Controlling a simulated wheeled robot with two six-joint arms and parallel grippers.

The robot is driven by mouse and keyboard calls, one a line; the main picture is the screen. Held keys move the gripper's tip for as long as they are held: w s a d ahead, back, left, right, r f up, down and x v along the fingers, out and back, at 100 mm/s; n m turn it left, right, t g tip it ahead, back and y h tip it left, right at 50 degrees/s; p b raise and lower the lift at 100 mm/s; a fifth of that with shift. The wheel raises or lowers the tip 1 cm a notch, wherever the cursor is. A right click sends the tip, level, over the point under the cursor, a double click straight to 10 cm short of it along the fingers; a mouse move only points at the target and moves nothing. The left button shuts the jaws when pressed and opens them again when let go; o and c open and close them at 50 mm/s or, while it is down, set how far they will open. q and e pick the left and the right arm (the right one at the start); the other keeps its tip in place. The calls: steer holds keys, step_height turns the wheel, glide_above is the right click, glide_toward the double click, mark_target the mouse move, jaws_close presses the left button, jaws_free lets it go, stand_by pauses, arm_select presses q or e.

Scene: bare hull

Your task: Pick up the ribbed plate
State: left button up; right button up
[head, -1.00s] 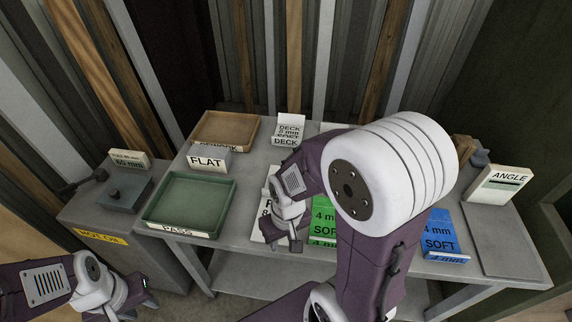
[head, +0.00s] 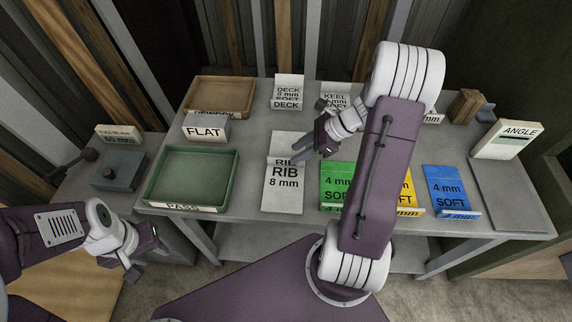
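A white panel marked RIB 8 mm (head: 284,193) lies on the table left of centre. A small upright part behind it also reads RIB. I cannot make out ribs, or tell whether a separate plate lies there. My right gripper (head: 308,158) is just right of the panel's far end, above the table. Its fingers are small and dark, so their opening and any held thing are unclear. My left gripper (head: 146,266) is low at the left, off the table's front edge, with its fingers apart and empty.
Green (head: 335,178), yellow (head: 408,198) and blue (head: 445,188) marked panels lie to the right. A green PASS tray (head: 150,187), brown tray (head: 190,95), FLAT sign (head: 206,128) and ANGLE sign (head: 510,138) stand around. Bare table shows left of the RIB panel.

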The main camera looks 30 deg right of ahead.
mark_target(289, 158)
steer(key=x, duration=0.5)
steer(key=shift+w+d+f+b, duration=0.15)
steer(key=shift+d+f+b, duration=0.05)
steer(key=shift+f+b, duration=0.1)
steer(key=shift+r, duration=0.1)
jaws_close()
stand_by(0.9)
